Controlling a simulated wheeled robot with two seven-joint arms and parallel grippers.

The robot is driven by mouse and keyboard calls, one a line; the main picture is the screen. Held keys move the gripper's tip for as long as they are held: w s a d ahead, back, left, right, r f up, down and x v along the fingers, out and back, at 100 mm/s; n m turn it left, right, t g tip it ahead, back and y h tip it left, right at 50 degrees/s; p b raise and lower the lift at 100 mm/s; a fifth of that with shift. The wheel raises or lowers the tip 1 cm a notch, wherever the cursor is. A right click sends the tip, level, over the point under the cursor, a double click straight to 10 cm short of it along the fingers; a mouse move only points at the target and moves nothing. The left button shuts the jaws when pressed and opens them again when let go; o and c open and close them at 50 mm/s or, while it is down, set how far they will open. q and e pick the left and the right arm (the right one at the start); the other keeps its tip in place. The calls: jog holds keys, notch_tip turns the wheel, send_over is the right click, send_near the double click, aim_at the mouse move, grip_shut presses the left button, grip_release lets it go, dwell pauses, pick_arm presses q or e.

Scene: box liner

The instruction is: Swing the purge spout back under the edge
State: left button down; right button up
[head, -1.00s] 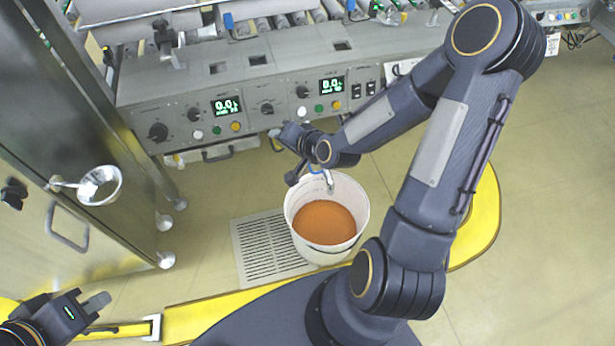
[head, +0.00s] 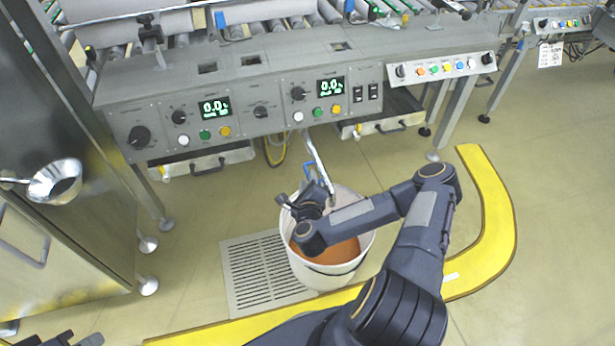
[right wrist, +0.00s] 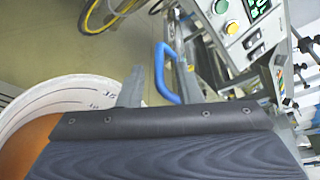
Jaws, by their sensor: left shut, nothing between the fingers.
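The purge spout (head: 316,160) is a slim silver pipe. It slopes down from under the control panel, and its lower end is over the white bucket (head: 363,245). It has a blue handle (head: 308,172), which also shows in the right wrist view (right wrist: 160,72). My right gripper (head: 294,203) is over the bucket's left rim, close below the handle. In the right wrist view its grey fingers (right wrist: 158,88) stand apart, with the handle between or just beyond them; contact cannot be told. My left gripper (head: 85,340) is shut and empty, partly cut off at the bottom left.
The grey control panel (head: 240,88) and its underside edge run above the bucket. Orange-brown material (head: 340,252) fills part of the bucket, beside a floor grate (head: 255,275). A steel cabinet with a funnel (head: 55,182) stands at left.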

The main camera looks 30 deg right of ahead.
aim_at(307, 173)
jog(key=shift+b+x, duration=0.35)
jog(key=shift+x, duration=1.55)
grip_shut()
